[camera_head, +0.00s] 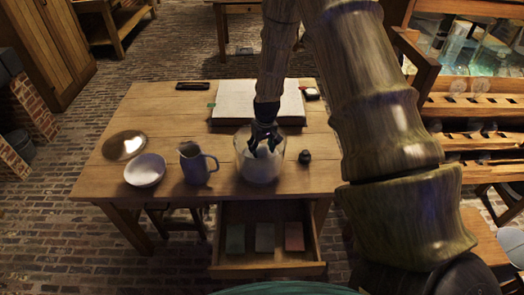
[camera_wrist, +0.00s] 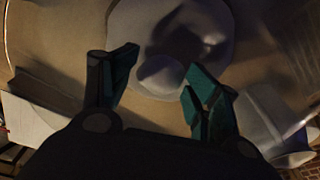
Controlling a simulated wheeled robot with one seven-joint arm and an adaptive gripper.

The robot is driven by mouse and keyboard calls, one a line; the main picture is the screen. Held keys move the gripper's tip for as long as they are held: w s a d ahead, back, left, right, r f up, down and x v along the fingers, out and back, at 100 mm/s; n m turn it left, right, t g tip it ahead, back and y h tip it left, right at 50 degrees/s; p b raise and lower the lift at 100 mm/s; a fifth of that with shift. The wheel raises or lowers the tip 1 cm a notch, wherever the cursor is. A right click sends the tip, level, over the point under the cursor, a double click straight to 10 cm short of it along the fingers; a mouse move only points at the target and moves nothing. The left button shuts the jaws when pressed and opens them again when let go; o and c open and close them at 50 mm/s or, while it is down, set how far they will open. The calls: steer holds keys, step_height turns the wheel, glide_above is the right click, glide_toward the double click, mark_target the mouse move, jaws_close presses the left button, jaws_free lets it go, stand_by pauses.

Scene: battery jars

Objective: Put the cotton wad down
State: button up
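A clear glass jar (camera_head: 242,168) with pale material in its lower part stands on the wooden table. My gripper (camera_head: 262,144) points down at the jar's mouth. In the wrist view my gripper (camera_wrist: 160,80) has its two dark teal fingers spread apart. A small pale rounded lump (camera_wrist: 160,75), possibly the cotton wad, shows between and beyond the fingertips, with a visible gap on the left side. It lies over a broad pale round surface (camera_wrist: 180,20) crossed by shadows. I cannot tell whether the lump is separate from that surface.
A grey pitcher (camera_head: 195,165), a white bowl (camera_head: 145,170) and a round glass lid or dish (camera_head: 124,146) stand left of the jar. A small dark object (camera_head: 304,157) sits right. An open book (camera_head: 233,98) lies behind. The front drawer (camera_head: 267,270) is open.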

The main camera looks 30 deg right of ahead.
mark_target(264, 151)
step_height(264, 151, up, 11)
steer(key=s+b, duration=0.1)
steer(key=b, duration=0.1)
steer(key=shift+s+a+b, duration=0.15)
steer(key=shift+s+b, duration=0.05)
steer(key=shift+b, duration=0.15)
stand_by(0.6)
